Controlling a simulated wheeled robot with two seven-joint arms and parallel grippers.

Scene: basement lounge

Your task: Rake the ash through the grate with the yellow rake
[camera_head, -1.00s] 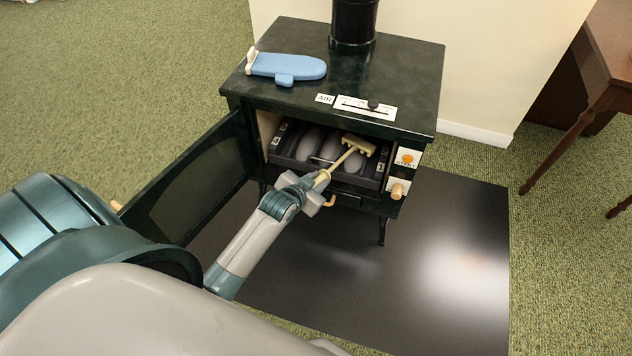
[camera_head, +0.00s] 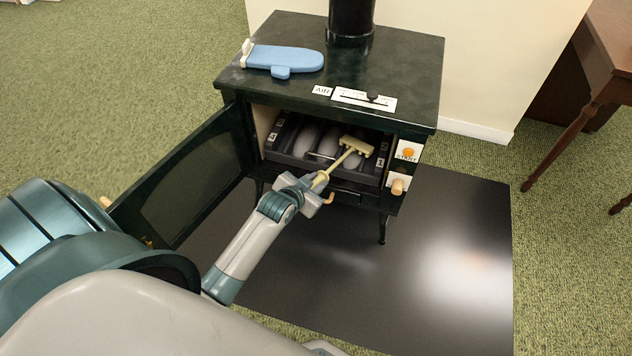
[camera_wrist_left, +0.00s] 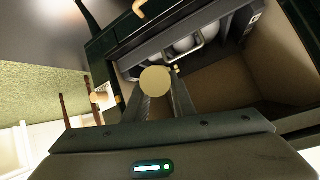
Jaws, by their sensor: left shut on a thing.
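The yellow rake (camera_head: 341,161) is in my left gripper (camera_head: 316,183), which is shut on its handle. In the head view the rake's head (camera_head: 356,146) is at the right part of the stove's open mouth, over the grate (camera_head: 285,158). Grey, rounded ash heaps (camera_head: 328,145) lie in the grate's slots. I cannot tell whether the rake head touches the ash. In the left wrist view the handle's round end (camera_wrist_left: 155,81) shows between the fingers and hides the rake head. My right gripper is not in view.
The dark green stove (camera_head: 400,61) has its door (camera_head: 185,175) swung open to the left. A blue mitt-shaped thing (camera_head: 290,58) lies on its top. A START button (camera_head: 408,153) and a wooden knob (camera_head: 397,187) are right of the opening. A black floor mat (camera_head: 440,230) lies below.

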